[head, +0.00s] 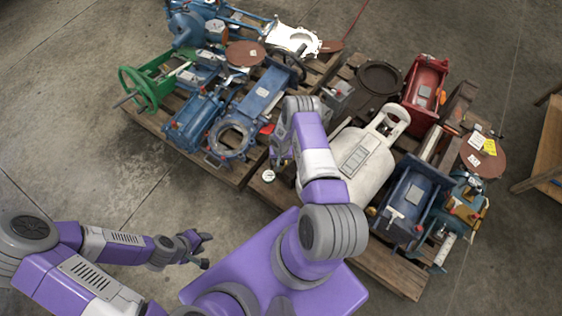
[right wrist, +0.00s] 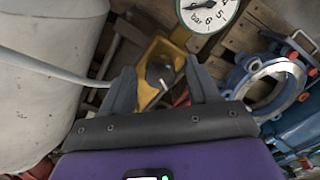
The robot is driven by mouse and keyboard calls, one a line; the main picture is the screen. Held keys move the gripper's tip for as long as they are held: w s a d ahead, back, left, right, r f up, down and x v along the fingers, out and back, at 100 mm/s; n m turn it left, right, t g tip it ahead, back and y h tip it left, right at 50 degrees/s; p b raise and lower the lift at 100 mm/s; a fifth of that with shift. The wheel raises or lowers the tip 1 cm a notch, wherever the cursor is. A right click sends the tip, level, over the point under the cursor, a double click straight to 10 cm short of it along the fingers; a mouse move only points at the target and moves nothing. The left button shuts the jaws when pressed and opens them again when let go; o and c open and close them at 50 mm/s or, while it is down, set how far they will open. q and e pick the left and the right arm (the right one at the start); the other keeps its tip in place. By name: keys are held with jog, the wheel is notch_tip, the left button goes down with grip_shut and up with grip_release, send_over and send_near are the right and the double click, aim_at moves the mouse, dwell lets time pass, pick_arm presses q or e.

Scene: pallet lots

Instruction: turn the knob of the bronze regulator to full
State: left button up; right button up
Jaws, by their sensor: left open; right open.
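In the right wrist view, a yellow-bronze body (right wrist: 167,54) with a dark round knob (right wrist: 155,73) lies beyond and between my fingers; it looks like the bronze regulator. A pale mark shows by the knob, but I cannot read its setting. My right gripper (right wrist: 158,78) is open and empty, pointed at the knob, with no contact visible. A white dial gauge (right wrist: 206,12) marked "bar" stands close by; it also shows in the head view (head: 268,176). In the head view my right arm hides the regulator. My left gripper (head: 206,251) is open and empty over bare floor.
Blue valve parts (head: 232,138) crowd the pallet to the left. A blue gate valve (head: 408,200) and red part (head: 425,82) lie right. The left floor is clear.

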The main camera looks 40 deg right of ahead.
jog(key=c, duration=1)
jog(key=shift+c, duration=0.2)
jog(key=shift+f, duration=0.1)
